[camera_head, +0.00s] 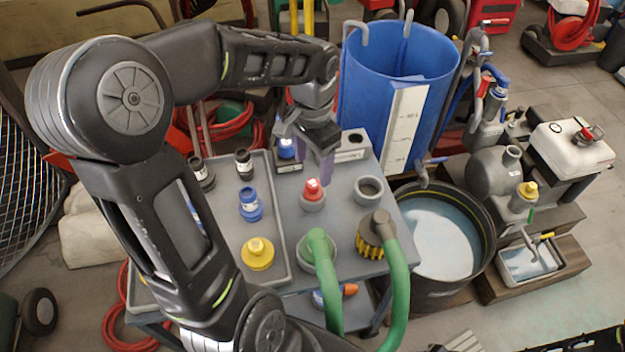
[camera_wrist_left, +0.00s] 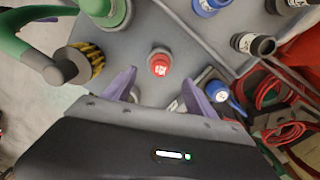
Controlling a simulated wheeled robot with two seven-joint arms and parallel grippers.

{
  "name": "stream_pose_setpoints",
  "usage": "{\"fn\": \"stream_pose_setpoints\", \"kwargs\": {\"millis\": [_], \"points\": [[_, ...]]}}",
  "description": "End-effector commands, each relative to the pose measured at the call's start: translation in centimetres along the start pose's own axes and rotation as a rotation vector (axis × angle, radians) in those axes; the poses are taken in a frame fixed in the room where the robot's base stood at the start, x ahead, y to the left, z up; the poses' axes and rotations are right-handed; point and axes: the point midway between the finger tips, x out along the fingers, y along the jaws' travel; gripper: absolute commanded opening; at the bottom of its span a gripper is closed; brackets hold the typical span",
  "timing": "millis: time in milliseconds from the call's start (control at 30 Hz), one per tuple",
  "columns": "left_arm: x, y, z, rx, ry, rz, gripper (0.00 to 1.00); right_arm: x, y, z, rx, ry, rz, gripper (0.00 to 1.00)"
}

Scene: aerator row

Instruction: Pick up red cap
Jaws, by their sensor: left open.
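The red cap (camera_head: 312,189) sits upright in a grey round holder on the grey table, near the middle of the head view. In the left wrist view the red cap (camera_wrist_left: 159,64) is seen from above, just beyond my fingertips and roughly between their lines. My left gripper (camera_head: 312,160) is above and behind the cap, pointing down, with its purple fingers apart and nothing between them. The left wrist view also shows the open fingers of my left gripper (camera_wrist_left: 160,85). My right gripper is not in view.
A tray (camera_head: 226,215) at left holds blue, black and yellow caps. Green hoses (camera_head: 325,280) rise in front of the red cap. A yellow-ribbed fitting (camera_head: 371,238) and an empty grey ring (camera_head: 369,190) stand to its right. A blue tank (camera_head: 375,75) stands behind.

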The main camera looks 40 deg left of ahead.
Motion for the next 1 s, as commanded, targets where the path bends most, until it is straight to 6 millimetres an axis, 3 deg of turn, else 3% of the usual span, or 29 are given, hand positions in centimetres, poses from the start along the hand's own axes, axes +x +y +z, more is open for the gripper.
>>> {"fn": "stream_pose_setpoints", "kwargs": {"millis": [167,433,767,1000], "points": [[0.1,0.0,0.0,0.000,0.000,0.000,0.65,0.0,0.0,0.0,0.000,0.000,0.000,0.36],[2.5,0.0,0.0,0.000,-0.002,0.001,0.65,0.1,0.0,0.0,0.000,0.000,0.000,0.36],[2.8,0.0,0.0,0.000,0.000,0.000,0.65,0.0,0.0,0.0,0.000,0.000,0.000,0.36],[5.6,-0.1,0.0,0.000,-0.004,0.002,0.65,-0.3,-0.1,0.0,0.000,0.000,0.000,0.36]]}}
